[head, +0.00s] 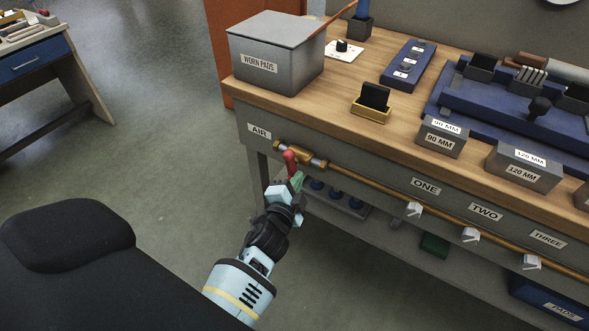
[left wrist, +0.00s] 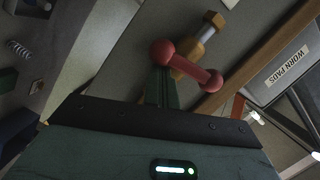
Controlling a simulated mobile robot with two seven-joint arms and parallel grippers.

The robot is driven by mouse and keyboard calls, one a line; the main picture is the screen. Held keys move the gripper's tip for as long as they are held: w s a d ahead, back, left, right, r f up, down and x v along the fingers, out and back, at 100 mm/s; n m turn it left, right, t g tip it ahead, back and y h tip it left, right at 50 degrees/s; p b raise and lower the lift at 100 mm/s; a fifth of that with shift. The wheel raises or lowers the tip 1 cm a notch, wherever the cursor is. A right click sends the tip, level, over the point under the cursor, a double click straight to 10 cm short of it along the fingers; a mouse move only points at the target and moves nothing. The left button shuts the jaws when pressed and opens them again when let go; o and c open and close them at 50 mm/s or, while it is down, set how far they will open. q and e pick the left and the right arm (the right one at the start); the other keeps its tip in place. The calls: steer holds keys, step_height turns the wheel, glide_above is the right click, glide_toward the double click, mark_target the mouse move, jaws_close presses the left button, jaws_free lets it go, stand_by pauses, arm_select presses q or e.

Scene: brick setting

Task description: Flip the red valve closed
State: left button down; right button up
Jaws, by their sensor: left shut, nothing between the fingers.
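The red valve handle (head: 290,161) sits on a brass valve body (head: 306,157) under the AIR label, on the front of the workbench. In the head view it points down from the brass body. In the left wrist view the red handle (left wrist: 194,68) lies across the brass fitting (left wrist: 186,66), with a round knob at its left end. My left gripper (head: 297,181) is just below the handle, its green fingers shut and empty. In the left wrist view the fingertips (left wrist: 161,76) are right below the knob; I cannot tell whether they touch. My right gripper is out of view.
A brass pipe (head: 372,186) runs right along the bench front, past white taps (head: 414,209) under labels ONE, TWO and THREE. A grey WORN PADS box (head: 276,58) stands on the bench above. A lower shelf (head: 385,232) holds items. The floor to the left is open.

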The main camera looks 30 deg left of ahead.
arm_select(q)
steer(key=shift+a+f, duration=0.15)
steer(key=shift+f, duration=0.05)
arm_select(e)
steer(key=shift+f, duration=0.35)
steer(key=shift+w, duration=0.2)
arm_select(q)
steer(key=shift+r, duration=0.1)
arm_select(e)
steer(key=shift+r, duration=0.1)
